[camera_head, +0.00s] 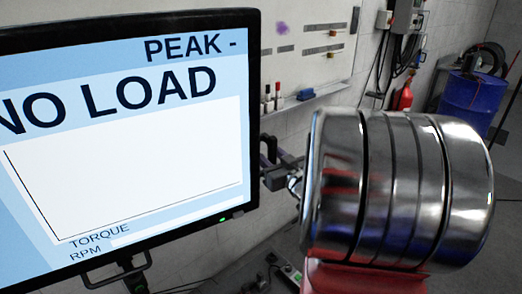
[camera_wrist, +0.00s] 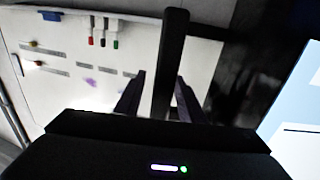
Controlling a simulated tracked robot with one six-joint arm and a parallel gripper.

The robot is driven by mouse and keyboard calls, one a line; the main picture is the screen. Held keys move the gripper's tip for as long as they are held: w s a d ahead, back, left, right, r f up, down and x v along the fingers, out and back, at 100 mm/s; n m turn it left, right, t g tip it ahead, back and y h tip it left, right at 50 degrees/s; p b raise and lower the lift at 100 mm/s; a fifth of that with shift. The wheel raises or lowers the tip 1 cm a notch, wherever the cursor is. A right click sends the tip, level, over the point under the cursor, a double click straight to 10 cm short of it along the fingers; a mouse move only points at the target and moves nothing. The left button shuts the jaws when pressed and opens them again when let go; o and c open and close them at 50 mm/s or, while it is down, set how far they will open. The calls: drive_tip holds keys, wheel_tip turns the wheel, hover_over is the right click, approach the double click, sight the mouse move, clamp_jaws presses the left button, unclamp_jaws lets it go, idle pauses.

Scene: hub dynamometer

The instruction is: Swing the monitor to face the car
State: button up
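The monitor (camera_head: 130,110) fills the left of the head view. Its lit screen reads "NO LOAD" and "PEAK -", and faces toward my head camera, turned somewhat. A dark grab handle (camera_head: 268,146) shows at its right edge. My gripper (camera_head: 272,168) is beside that edge, partly hidden behind my arm. In the wrist view my gripper (camera_wrist: 160,92) has its two fingers apart, with a dark upright bar (camera_wrist: 173,40), apparently the handle, in line with the gap. The bar looks close to the right finger; contact is unclear. Part of the screen (camera_wrist: 300,110) shows at right. The car is not in view.
A whiteboard (camera_head: 300,35) with markers hangs on the wall behind the monitor. A red extinguisher (camera_head: 403,97), a wall box with cables (camera_head: 405,18) and a blue drum (camera_head: 472,98) stand at the back right. A power strip (camera_head: 290,273) lies on the floor below.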

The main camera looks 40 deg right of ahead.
drive_tip(key=shift+c, duration=0.2)
clamp_jaws()
idle(0.3)
